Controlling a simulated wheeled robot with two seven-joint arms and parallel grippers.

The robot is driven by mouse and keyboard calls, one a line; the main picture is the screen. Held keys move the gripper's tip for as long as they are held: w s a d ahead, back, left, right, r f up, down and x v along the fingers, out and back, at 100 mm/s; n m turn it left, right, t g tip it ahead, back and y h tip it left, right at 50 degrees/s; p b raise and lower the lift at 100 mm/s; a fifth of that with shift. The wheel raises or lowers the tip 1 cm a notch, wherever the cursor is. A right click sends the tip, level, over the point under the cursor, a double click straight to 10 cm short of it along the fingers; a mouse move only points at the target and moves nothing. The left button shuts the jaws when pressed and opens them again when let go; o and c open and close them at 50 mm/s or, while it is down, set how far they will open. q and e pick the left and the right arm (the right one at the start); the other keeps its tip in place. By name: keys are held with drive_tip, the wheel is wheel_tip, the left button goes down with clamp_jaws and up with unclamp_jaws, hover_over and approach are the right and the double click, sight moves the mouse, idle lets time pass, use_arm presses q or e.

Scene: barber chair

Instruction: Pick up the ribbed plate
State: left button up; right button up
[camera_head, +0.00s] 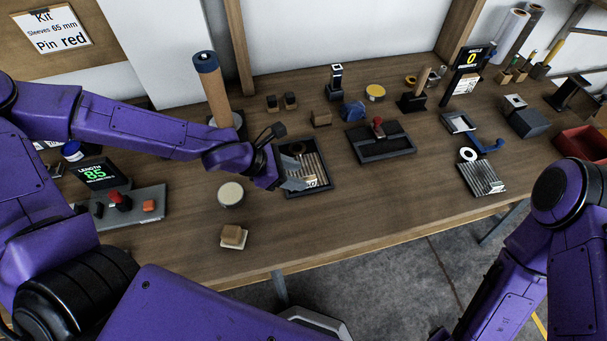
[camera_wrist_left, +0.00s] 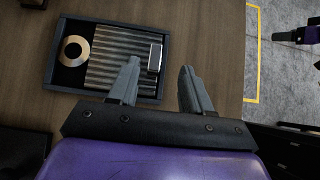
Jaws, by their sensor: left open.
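The ribbed plate (camera_head: 311,165) is a grey-brown plate with parallel ridges, lying in a dark shallow tray (camera_head: 326,190). In the left wrist view the plate (camera_wrist_left: 112,62) fills the tray's middle, with a brass-coloured ring (camera_wrist_left: 74,51) beside it and a pale block-like piece (camera_wrist_left: 155,56) at its right end. My left gripper (camera_head: 297,184) is open and empty, above the tray's near left side in the head view. In the left wrist view its fingers (camera_wrist_left: 160,78) point toward the tray's right end. A purple arm part with a dark tip, possibly my right gripper (camera_wrist_left: 298,36), shows at the upper right edge.
Another ribbed plate (camera_head: 483,178) with a white ring lies farther right. A dark tray with a red knob (camera_head: 379,127) is right of the plate's tray. A round tin (camera_head: 231,194) and a small wooden block (camera_head: 233,235) stand to the left. The bench front edge is mostly clear.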

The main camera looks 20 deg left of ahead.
sight(305, 179)
use_arm(q)
drive_tip(key=f+b, duration=0.1)
drive_tip(key=w+d+f, duration=0.1)
drive_tip(key=f, duration=0.1)
drive_tip(key=w+d+f+b, duration=0.1)
drive_tip(key=shift+w+f+b, duration=0.2)
drive_tip(key=shift+f+b, duration=0.15)
drive_tip(key=shift+s+d+r, duration=0.1)
drive_tip(key=shift+s+r, duration=0.05)
drive_tip(key=shift+r, duration=0.1)
clamp_jaws()
use_arm(e)
drive_tip(key=f, duration=0.3)
drive_tip(key=shift+w+f, duration=0.25)
drive_tip(key=shift+f, duration=0.05)
